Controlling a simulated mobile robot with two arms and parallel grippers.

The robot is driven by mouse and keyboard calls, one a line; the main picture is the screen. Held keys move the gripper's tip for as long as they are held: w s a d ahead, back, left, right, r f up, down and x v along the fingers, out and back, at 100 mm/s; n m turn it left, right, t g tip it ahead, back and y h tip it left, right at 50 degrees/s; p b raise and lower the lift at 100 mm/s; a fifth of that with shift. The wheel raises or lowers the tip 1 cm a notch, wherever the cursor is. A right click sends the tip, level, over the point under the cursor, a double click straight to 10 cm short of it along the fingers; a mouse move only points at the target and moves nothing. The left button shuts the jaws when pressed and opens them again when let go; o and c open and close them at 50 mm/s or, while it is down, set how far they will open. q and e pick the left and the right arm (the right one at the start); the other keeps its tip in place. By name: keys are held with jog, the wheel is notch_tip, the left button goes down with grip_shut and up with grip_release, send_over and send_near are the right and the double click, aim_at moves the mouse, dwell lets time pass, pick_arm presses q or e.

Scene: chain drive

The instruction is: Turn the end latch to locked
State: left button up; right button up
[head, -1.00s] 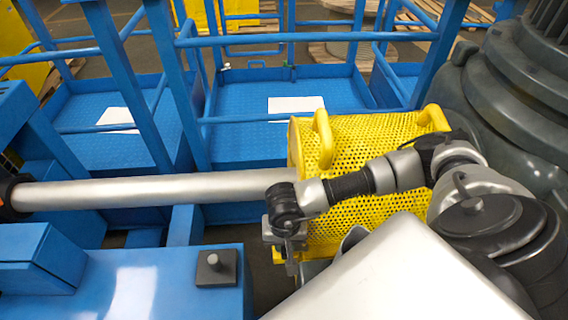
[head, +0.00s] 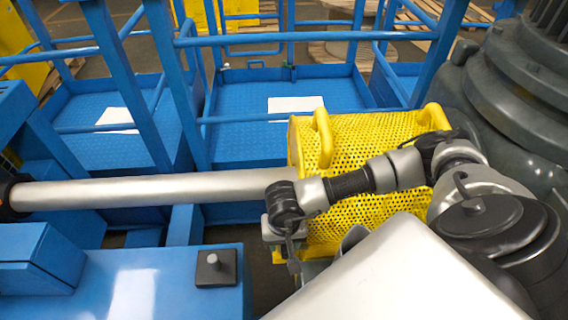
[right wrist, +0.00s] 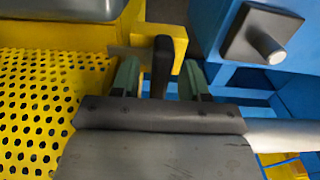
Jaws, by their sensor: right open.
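The end latch (right wrist: 162,62) is a dark upright lever in front of a yellow bracket (right wrist: 125,40) on the end of the yellow perforated guard (head: 365,150). The right wrist view shows my right gripper (right wrist: 159,78) with its two greenish fingers apart, one on each side of the lever. Gaps show between lever and fingers, and the gripper is not closed on it. In the head view my right gripper (head: 291,262) is small and low beside the guard's left end, where I cannot make out the latch. My left gripper is not in view.
A silver shaft (head: 150,190) runs left from the guard. A blue housing with a dark square plate and stub (head: 215,268) stands at lower left; the stub also shows in the right wrist view (right wrist: 265,42). Blue railings stand behind, and a large dark machine is at right.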

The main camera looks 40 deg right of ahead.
notch_tip(320, 180, up, 11)
jog(key=b, duration=0.1)
dwell(0.4)
dwell(0.4)
